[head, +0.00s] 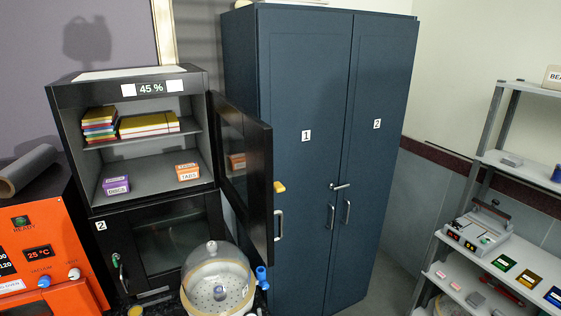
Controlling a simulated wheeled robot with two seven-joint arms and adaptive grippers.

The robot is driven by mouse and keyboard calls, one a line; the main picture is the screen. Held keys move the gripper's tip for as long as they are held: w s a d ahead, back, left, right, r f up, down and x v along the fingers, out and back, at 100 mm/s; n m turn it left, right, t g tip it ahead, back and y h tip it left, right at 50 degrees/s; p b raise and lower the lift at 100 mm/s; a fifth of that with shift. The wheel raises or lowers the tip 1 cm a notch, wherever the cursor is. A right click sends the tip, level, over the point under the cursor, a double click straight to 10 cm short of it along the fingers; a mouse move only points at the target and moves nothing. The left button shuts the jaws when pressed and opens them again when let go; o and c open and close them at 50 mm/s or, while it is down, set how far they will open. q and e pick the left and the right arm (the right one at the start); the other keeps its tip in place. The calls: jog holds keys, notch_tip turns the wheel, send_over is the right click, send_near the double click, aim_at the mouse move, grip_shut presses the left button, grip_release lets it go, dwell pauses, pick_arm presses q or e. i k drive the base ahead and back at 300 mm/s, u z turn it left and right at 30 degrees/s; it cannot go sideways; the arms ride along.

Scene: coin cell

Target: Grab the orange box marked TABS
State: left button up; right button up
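The orange box marked TABS (187,172) sits on the lower shelf of the upper compartment of a black dry cabinet (140,184), toward its right side. The compartment's glass door (246,165) stands open, swung out to the right. A purple box (116,185) lies on the same shelf to the left, its label too small to read surely. Neither of my grippers is in the head view.
Colored packs (150,124) lie on the shelf above. A glass desiccator (217,279) with a blue valve stands low in front of the cabinet. A tall blue locker (310,150) stands right of the open door. An orange oven (48,262) is at left, a grey rack (492,158) at right.

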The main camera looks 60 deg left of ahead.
aim_at(185, 172)
jog(key=i, duration=1.5)
jog(key=u, duration=3.95)
jog(key=k, duration=1.05)
jog(key=u, duration=1.45)
jog(key=i, duration=1)
jog(key=z, duration=0.65)
jog(key=i, duration=0.65)
jog(key=z, duration=0.75)
